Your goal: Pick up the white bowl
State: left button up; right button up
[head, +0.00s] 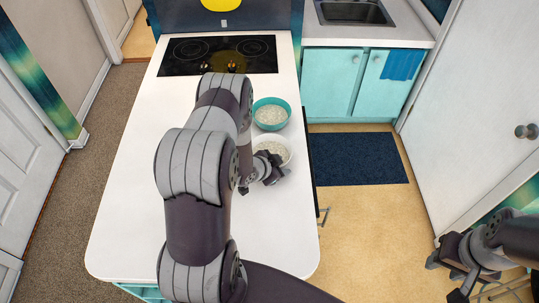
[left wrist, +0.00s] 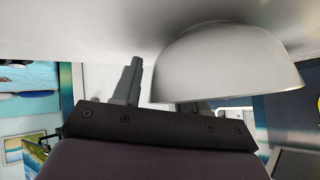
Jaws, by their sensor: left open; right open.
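The white bowl (head: 288,160) stands upright on the white counter and holds a pale grainy filling. My left gripper (head: 273,168) is open at its near side, low over the counter, and covers part of its rim. In the left wrist view the bowl (left wrist: 228,62) appears upside down. One finger of the left gripper (left wrist: 162,84) shows beside the bowl, and the other is mostly hidden behind it. I cannot tell whether a finger touches it. My right gripper (head: 470,284) is open and empty at the lower right, away from the counter.
A teal bowl (head: 271,104) with similar filling stands just behind the white bowl. A black cooktop (head: 190,60) lies at the counter's (head: 130,200) far end. The counter's right edge is close to both bowls. The counter is clear left of my arm.

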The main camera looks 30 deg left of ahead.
pick_arm(q)
jog(key=shift+d, duration=0.15)
grip_shut()
jog(key=shift+w+r, duration=0.1)
jog(key=shift+r, duration=0.05)
